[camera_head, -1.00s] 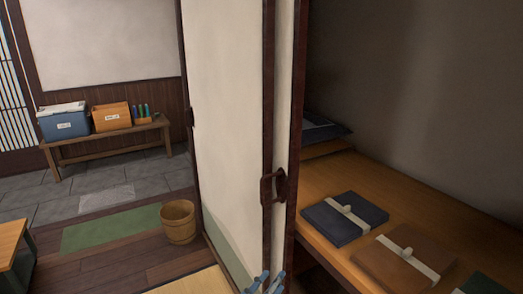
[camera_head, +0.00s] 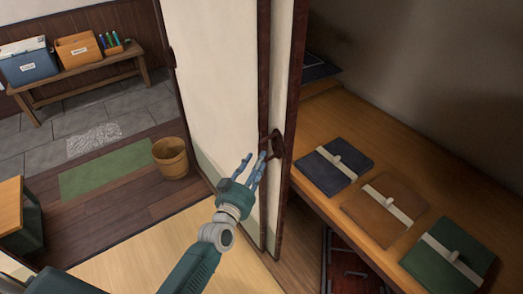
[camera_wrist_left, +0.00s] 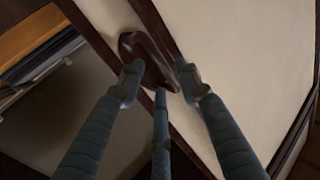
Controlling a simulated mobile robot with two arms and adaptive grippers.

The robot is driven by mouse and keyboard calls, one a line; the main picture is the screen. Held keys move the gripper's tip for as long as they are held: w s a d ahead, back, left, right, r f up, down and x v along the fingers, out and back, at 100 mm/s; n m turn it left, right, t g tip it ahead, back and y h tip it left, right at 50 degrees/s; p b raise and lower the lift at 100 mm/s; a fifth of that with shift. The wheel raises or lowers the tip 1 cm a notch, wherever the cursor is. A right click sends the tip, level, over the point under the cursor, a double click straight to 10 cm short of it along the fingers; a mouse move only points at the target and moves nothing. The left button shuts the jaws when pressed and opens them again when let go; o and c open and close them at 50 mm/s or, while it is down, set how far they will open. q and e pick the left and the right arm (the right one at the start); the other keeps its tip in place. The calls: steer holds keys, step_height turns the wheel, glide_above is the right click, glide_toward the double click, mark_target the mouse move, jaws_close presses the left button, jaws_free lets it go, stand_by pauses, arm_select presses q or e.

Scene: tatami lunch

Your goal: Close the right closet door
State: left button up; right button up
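The closet's sliding door is a pale panel (camera_head: 215,80) with dark wooden edges; a second narrow pale strip shows beside it. A dark curved handle (camera_head: 274,148) sits at the edge by the closet opening. The closet stands open to the right of this edge. My left gripper (camera_head: 254,166) is open just in front and left of the handle, fingers pointing at it. In the left wrist view its spread fingers (camera_wrist_left: 158,84) lie on either side of the handle (camera_wrist_left: 146,58); contact cannot be told. My right gripper is not in view.
A wooden closet shelf (camera_head: 320,120) holds blue, brown and green folded bundles. A wooden bucket (camera_head: 170,158) stands on the floor to the left. A bench (camera_head: 85,78) with boxes is farther back. A low table (camera_head: 12,205) is at the left edge.

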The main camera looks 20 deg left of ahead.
arm_select(q)
steer(key=w, duration=0.5)
steer(key=shift+d, duration=0.15)
steer(key=shift+s, duration=0.1)
jaws_close()
